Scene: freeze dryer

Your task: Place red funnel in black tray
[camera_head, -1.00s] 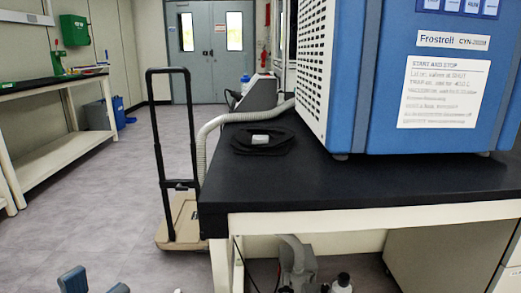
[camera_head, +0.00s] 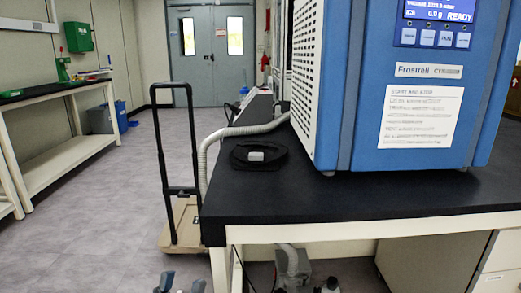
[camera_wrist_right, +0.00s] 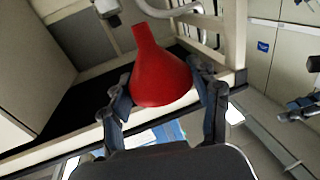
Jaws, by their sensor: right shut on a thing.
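The red funnel (camera_wrist_right: 160,72) is in the right wrist view, with its narrow stem toward the top and its wide mouth toward my gripper. My right gripper (camera_wrist_right: 165,97) is shut on the funnel, one finger on each side of its wide part. My left gripper (camera_head: 180,285) shows at the bottom edge of the head view. Its two blue-grey fingertips are apart with nothing seen between them; the rest is cut off.
A black-topped bench (camera_head: 300,205) carries a blue freeze dryer (camera_head: 400,120) and a flat black item (camera_head: 257,154) with a small pale piece on it. A hand trolley (camera_head: 182,230) stands at its left. Grey floor (camera_head: 95,210) is free toward the left bench (camera_head: 60,160).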

